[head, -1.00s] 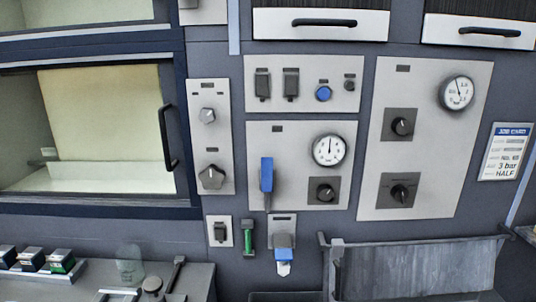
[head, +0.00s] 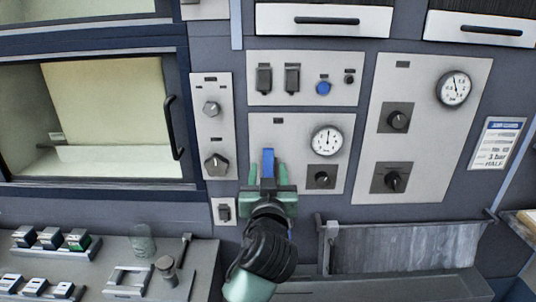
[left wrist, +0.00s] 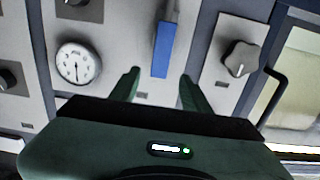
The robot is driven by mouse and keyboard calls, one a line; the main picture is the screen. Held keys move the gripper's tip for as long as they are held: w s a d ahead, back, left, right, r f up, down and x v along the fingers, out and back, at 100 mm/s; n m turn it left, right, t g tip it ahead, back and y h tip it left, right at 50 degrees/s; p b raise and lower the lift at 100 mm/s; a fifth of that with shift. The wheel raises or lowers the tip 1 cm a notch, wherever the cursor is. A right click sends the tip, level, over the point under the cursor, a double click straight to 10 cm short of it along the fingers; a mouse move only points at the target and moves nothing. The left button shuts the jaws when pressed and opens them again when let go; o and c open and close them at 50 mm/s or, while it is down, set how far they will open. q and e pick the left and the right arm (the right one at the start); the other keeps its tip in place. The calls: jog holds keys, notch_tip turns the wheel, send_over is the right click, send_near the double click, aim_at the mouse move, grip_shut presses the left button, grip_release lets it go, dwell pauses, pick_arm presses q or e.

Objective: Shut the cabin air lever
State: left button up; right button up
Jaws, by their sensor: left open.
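A blue lever handle (head: 268,161) points straight down on the left part of the middle grey panel (head: 300,133). I cannot read its label, so I cannot confirm that it is the cabin air lever. My left gripper (head: 268,174) is open in front of the panel, one green finger on each side of the handle's lower part. In the left wrist view, where the panel appears upside down, the blue handle (left wrist: 161,50) reaches in between the open fingertips (left wrist: 160,76). I see a gap on both sides. My right gripper is out of view.
A round gauge (head: 327,141) and a black knob (head: 321,177) sit right of the lever. A narrow panel with two grey knobs (head: 216,163) is at left. A grey metal tray (head: 400,248) juts out at lower right. My arm hides the wall below the lever.

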aim_at(268, 158)
pick_arm(q)
jog(key=w+p, duration=0.2)
jog(key=w, duration=0.5)
jog(key=shift+w+f+p, duration=0.15)
jog(key=shift+w+p, duration=0.15)
jog(key=shift+w, duration=0.1)
jog(key=shift+c, duration=0.4)
grip_shut()
dwell(0.7)
